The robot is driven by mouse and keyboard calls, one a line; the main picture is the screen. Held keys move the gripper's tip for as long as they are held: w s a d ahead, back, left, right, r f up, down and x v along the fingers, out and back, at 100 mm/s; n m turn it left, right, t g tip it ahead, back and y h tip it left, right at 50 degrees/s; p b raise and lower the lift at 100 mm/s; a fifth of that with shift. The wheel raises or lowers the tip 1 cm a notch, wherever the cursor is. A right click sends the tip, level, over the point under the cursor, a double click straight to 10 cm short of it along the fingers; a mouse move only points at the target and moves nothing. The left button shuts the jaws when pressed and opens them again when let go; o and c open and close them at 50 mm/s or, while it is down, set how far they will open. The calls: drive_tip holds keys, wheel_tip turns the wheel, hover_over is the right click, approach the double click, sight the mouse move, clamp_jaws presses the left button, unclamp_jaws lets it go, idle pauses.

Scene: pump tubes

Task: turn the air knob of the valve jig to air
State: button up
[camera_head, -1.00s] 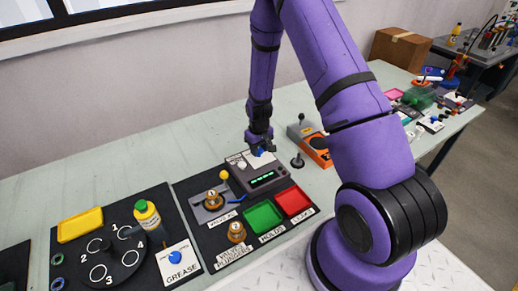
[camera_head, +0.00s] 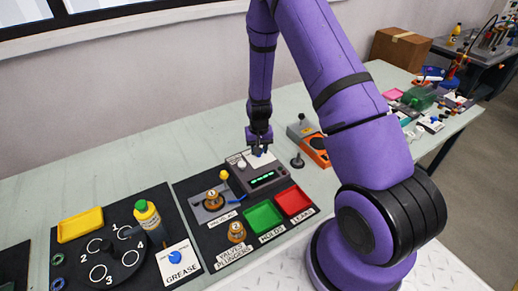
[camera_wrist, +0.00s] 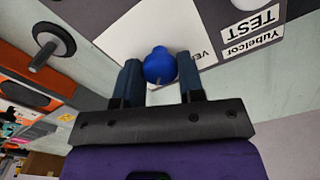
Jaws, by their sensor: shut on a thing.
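The valve jig (camera_head: 262,181) is a dark grey box with a lit green display, standing on a black mat. A white knob (camera_head: 241,164) and white labels are on its top. My gripper (camera_head: 259,150) points down at the back of the jig's top. In the wrist view, my gripper (camera_wrist: 158,62) is shut on a round blue knob (camera_wrist: 159,68), one dark finger on each side. The knob sits on a white plate (camera_wrist: 135,40) whose lettering is partly hidden. A label reading "TEST" (camera_wrist: 252,28) lies to its right.
A green tray (camera_head: 263,216) and a red tray (camera_head: 294,201) sit in front of the jig.

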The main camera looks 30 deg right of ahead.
drive_tip(key=o, duration=0.9)
wheel_tip(320, 180, up, 11)
drive_tip(key=shift+f, duration=0.1)
idle(0.6)
